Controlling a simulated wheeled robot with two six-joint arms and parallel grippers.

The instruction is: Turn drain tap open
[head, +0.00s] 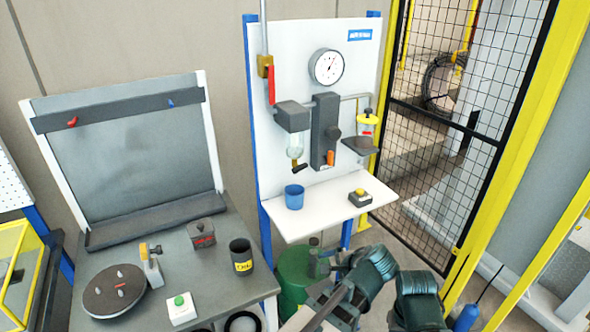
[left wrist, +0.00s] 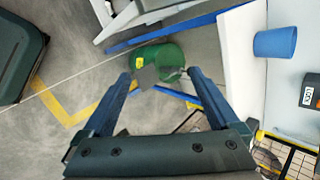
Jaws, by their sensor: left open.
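The drain tap (head: 299,167) is a small dark handle with a brass fitting under the clear filter bowl (head: 295,147) on the white panel. It looks tilted; its exact setting is too small to tell. My left gripper (head: 320,260) is low in front of the panel's shelf, below and apart from the tap. In the left wrist view my left gripper (left wrist: 158,75) is open, with nothing held between its fingers. The tap is outside that view. My right gripper does not show.
A blue cup (head: 294,196) stands on the white shelf (head: 325,215) below the tap; it also shows in the left wrist view (left wrist: 275,42). A green drum (head: 296,268) stands below the shelf. A grey bench (head: 225,278) is left.

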